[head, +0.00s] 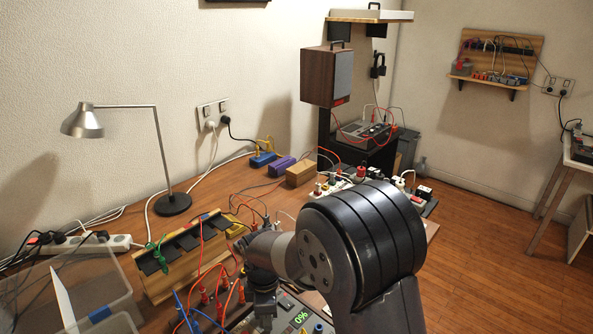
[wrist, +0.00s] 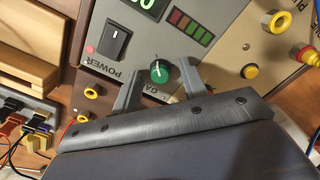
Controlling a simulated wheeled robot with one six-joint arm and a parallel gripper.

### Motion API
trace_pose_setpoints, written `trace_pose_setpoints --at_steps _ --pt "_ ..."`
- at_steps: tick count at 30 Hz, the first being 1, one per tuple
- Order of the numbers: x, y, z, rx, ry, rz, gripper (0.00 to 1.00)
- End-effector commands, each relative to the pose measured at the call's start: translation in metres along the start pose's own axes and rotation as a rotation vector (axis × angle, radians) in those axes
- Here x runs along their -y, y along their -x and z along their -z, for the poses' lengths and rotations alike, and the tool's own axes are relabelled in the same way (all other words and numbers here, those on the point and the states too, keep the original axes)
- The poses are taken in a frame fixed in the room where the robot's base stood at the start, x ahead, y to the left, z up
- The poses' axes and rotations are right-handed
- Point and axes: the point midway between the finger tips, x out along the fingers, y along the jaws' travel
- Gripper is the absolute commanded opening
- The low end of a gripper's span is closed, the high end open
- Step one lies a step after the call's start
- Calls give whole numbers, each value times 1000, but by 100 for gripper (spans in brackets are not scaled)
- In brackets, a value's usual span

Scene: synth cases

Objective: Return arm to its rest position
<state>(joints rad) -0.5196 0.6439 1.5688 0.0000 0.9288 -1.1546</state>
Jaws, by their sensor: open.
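My arm reaches down over the wooden bench in the head view, and my gripper (head: 264,305) is low beside a grey instrument panel (head: 292,318). In the wrist view my gripper (wrist: 160,76) is open, its two fingers apart and pointing at the panel (wrist: 140,48). I cannot tell how far the tips are from the panel's face. The gripper holds nothing. Part of the panel is hidden by my arm in the head view.
A wooden rack (head: 180,262) with cables stands left of my gripper, and a clear plastic bin (head: 75,285) is further left. A lamp (head: 172,203) and small boxes (head: 299,174) stand behind. A speaker (head: 327,76) hangs on the wall. Open floor (head: 500,260) lies right.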

Motion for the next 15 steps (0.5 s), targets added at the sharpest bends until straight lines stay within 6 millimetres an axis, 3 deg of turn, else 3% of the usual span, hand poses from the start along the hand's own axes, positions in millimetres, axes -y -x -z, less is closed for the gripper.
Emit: trace_pose_setpoints --at_steps 15 --pt "0 0 0 0 381 0 41"
